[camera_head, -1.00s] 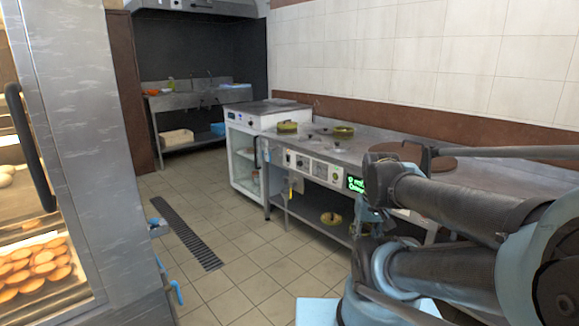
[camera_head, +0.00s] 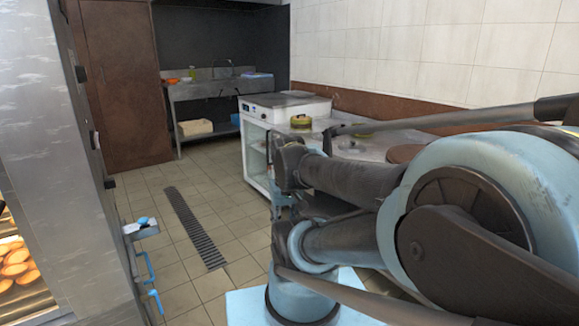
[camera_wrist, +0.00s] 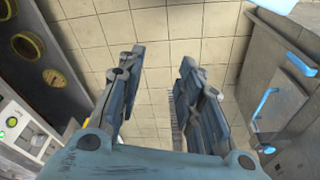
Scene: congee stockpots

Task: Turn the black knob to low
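My gripper (camera_wrist: 162,62) is open and empty in the wrist view, its two blue-grey fingers apart with floor tiles between them. A pale control panel (camera_wrist: 30,130) with a green light (camera_wrist: 12,122) stands at the left edge of the wrist view, to the left of my gripper and apart from it. I cannot make out a black knob clearly on it. In the head view my arm covers most of the counter front, so any knobs there are hidden.
A metal cabinet (camera_wrist: 290,85) with blue handles is at right in the wrist view. The tiled floor (camera_head: 150,205) with a drain grate (camera_head: 195,228) is open.

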